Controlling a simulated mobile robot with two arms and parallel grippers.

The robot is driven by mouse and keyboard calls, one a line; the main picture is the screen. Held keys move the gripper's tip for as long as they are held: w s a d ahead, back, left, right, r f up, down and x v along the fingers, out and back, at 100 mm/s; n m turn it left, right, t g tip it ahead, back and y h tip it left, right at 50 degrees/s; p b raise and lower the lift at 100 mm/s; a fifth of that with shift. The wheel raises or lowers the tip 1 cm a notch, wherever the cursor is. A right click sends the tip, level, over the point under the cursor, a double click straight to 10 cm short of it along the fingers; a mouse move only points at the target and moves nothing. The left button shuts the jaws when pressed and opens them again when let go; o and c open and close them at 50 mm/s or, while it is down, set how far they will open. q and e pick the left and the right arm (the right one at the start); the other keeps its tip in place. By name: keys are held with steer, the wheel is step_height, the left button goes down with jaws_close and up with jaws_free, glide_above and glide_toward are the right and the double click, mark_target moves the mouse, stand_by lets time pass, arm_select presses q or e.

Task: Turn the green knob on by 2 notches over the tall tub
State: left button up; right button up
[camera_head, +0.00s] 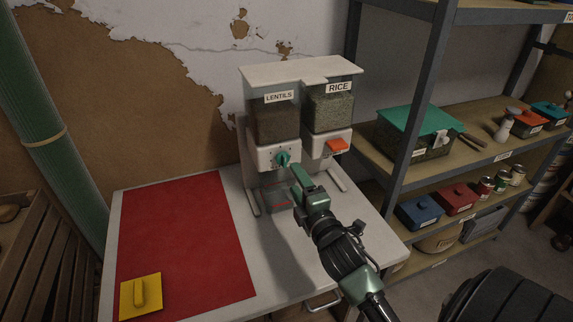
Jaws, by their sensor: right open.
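The green knob (282,158) is on the white front of the left dispenser, under a clear hopper labelled LENTILS (278,122). My right gripper (298,173) is just below and to the right of the knob, pointing up toward it. It is open and empty; I cannot tell whether it touches the knob. A clear tub (276,201) with a reddish mark stands below the knob, partly hidden by the gripper. Its height is hard to judge. My left gripper is not in view.
The RICE dispenser (330,110) with an orange lever (338,145) adjoins on the right. A red mat (185,240) covers the left of the white table (265,275), with a yellow lidded thing (141,296) on it. Shelves (405,185) with boxes stand close on the right.

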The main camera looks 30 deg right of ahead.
mark_target(285, 163)
steer(key=p+x, duration=0.1)
steer(key=x, duration=0.6)
steer(key=shift+w+r+p, duration=0.1)
steer(key=shift+w+p, duration=0.15)
steer(key=shift+p, duration=0.1)
jaws_close()
